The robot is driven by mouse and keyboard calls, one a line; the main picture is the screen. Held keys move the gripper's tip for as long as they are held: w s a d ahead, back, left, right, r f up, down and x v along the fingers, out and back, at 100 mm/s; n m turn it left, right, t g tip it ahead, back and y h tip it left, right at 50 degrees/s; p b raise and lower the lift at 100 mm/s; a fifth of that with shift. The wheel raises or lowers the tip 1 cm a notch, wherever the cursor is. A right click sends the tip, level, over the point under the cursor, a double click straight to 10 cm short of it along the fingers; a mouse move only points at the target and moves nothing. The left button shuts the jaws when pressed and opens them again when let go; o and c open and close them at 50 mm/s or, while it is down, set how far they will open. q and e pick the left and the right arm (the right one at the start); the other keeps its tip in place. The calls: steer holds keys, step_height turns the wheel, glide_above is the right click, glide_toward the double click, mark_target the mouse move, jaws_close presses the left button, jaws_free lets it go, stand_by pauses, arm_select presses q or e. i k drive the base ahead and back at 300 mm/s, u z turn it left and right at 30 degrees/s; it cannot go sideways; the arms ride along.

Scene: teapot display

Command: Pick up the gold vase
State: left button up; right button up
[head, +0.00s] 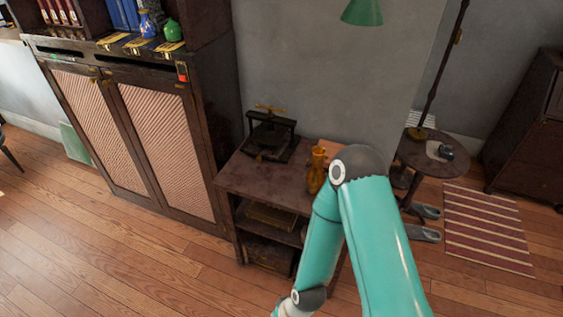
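The gold vase (316,171) stands upright on the dark wooden side table (255,180), near its right end. A teal arm of mine rises from the bottom right. Its black elbow is just right of the vase in the picture, and its lower link runs down in front of the table. The arm hides the table's right end and may cover part of the vase's base. Neither of my grippers is in view.
A black press-like object (269,136) stands on the table's back left. A tall cabinet (130,125) bears a blue vase (148,24) and a green vase (172,31). A round table (428,158) and striped rug (487,228) lie right. Floor at lower left is clear.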

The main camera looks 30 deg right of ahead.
mark_target(315, 176)
steer(key=z, duration=0.1)
steer(key=i, duration=1)
steer(key=z, duration=0.55)
